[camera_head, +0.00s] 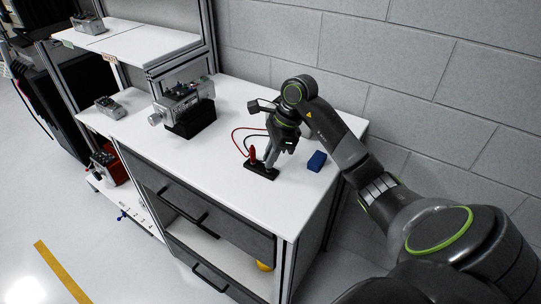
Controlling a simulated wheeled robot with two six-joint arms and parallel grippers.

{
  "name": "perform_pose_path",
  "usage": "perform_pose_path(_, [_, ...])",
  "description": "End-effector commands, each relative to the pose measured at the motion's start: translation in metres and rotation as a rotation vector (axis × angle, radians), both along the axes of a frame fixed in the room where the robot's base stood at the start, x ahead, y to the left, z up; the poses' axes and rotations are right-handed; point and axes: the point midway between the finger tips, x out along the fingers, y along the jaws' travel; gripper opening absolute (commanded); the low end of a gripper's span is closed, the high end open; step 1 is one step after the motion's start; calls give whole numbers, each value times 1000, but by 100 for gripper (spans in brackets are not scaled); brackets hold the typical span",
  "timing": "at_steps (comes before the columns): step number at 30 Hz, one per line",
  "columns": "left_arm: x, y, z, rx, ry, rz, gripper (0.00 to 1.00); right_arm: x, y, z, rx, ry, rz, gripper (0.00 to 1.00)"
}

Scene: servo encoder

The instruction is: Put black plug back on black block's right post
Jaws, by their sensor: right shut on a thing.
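The black block (259,174) lies on the white table top. A red plug (253,154) stands upright at the block's left end, with a red wire running back from it. My right gripper (270,164) points down just above the block's right end, shut on the black plug. The plug is mostly hidden between the dark fingers, and I cannot tell whether it touches the right post, which is also hidden. A black wire shows behind the gripper. My left gripper is out of view.
A blue block (316,161) lies just right of the gripper. A grey servo device (184,99) on a black base (190,120) stands to the left. The white table top (225,190) is clear in front; a block wall (420,60) rises behind.

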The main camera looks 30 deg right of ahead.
Motion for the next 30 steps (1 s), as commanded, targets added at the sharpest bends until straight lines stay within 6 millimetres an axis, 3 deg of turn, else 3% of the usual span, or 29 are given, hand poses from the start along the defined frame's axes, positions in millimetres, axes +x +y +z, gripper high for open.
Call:
perform_pose_path(3, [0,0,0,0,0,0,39,0,0,0,0,0,0,0])
perform_pose_path(4, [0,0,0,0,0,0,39,0,0,0,0,0,0,15])
perform_pose_path(10, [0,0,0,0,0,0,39,0,0,0,0,0,0,39])
perform_pose_path(23, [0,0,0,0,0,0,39,0,0,1,0,0,0,39])
perform_pose_path(30, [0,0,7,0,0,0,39,0,0,16,0,-1,1,39])
